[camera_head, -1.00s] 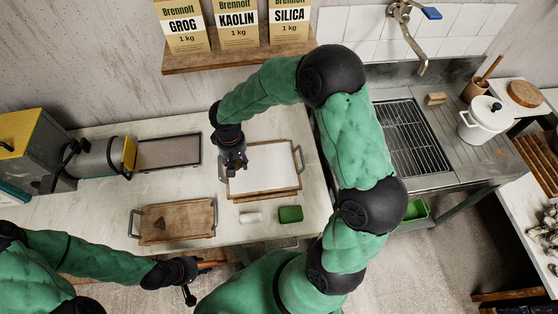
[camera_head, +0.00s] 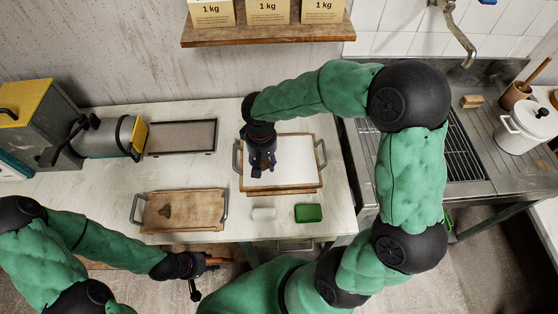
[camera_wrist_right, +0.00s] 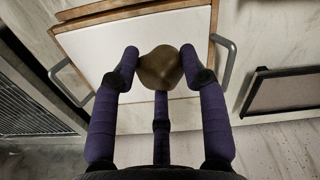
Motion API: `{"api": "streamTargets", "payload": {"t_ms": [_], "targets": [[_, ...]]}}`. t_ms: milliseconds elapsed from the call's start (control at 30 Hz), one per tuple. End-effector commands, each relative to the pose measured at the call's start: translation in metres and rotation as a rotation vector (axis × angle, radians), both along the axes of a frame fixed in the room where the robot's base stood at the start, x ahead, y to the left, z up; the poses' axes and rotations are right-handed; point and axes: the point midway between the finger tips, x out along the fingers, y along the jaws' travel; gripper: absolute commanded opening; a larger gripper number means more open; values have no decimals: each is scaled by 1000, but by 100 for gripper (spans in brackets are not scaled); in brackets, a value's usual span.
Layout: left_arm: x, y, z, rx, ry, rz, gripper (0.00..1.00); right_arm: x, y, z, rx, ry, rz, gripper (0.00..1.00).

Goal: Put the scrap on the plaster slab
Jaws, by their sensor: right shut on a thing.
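The plaster slab (camera_head: 295,155) is a white sheet in a wooden frame with metal side handles, on the pale worktop; it also shows in the right wrist view (camera_wrist_right: 85,60). My right gripper (camera_head: 262,172) is over its left part, fingers pointing down. In the right wrist view my right gripper (camera_wrist_right: 158,78) is shut on a brown lump, the scrap (camera_wrist_right: 160,66). The scrap appears against the slab's white face; whether it touches the slab I cannot tell. My left gripper (camera_head: 200,278) is low at the worktop's front, its fingers too small to judge.
A wooden board (camera_head: 200,205) with handles and a dark patch (camera_head: 165,211) lies front left. A white block (camera_head: 263,214) and green sponge (camera_head: 308,213) lie before the slab. A dark-framed tray (camera_head: 185,135) and a roller machine (camera_head: 100,137) are left, a sink right.

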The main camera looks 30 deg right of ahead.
Motion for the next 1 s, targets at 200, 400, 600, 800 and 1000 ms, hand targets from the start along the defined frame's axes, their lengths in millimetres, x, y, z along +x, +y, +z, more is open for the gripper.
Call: {"api": "streamTargets", "payload": {"t_ms": [200, 400, 600, 800, 1000], "targets": [[0, 0, -18, 0, 0, -1, 40, -43, -8, 24, 3, -3, -40, 4], [0, 0, -20, 0, 0, -1, 40, -62, -11, 34, 5, 1, -55, 4], [0, 0, -29, 0, -1, 0, 40, -38, -17, 21, 4, 5, -57, 4], [0, 0, -40, 0, 0, 0, 40, 2, -26, 2, 5, 5, -57, 4], [0, 0, -52, 0, 0, 0, 40, 36, -33, -25, 4, 7, -56, 4]]}}
